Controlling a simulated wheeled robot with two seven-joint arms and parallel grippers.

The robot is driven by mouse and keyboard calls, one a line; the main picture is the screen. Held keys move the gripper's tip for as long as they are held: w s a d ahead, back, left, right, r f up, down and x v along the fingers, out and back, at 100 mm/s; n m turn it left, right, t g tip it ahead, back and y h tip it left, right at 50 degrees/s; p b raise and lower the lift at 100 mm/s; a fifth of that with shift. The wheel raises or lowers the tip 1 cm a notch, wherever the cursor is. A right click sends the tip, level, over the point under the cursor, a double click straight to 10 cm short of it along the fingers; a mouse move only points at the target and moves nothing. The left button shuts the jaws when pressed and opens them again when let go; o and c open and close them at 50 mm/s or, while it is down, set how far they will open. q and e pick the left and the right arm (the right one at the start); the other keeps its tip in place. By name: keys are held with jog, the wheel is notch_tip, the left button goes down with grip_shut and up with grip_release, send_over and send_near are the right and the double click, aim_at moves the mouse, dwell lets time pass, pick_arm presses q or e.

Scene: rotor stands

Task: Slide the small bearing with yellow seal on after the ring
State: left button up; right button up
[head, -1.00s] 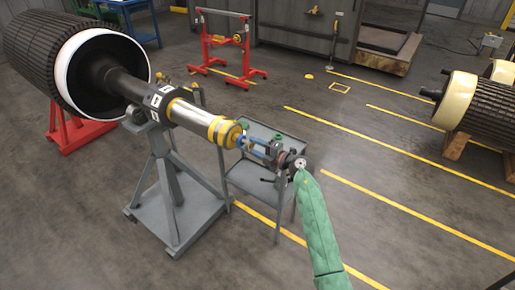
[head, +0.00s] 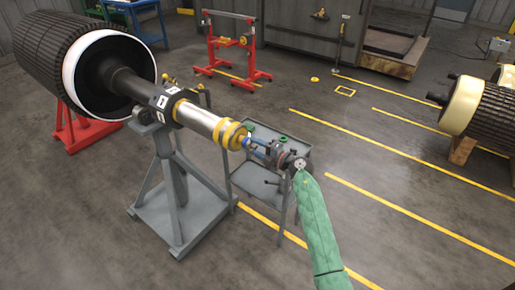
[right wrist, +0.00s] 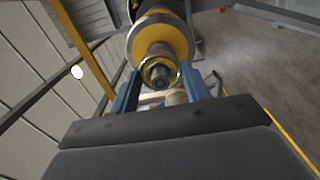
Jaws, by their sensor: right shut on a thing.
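The horizontal rotor shaft has a bright metal section (head: 198,117) and yellow rings (head: 228,133) near its free end. My right gripper (head: 249,144) points along the shaft at that end. In the right wrist view its two blue fingers (right wrist: 160,84) are shut on a small ring-shaped bearing with a yellow face (right wrist: 176,69). The bearing looks lined up with the narrow shaft tip (right wrist: 159,82), in front of the larger yellow ring (right wrist: 160,40). I cannot tell exactly how far it is over the tip. My left gripper is not in view.
A grey stand (head: 172,190) carries the shaft. A grey cart (head: 262,183) with small green items (head: 283,139) stands just behind and below my right gripper. A red stand (head: 232,50) is farther back. Other rotors (head: 475,110) lie at the right. Floor between is clear.

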jog(key=shift+w+a, duration=0.2)
jog(key=shift+a, duration=0.05)
dwell(0.5)
jog(key=o, duration=1)
jog(key=shift+o, duration=0.4)
jog(key=o, duration=0.4)
jog(key=shift+p, duration=0.35)
jog(key=shift+p+v, duration=0.85)
jog(key=shift+v, duration=1.25)
jog(key=shift+p+v, duration=0.75)
jog(key=shift+v, duration=1.65)
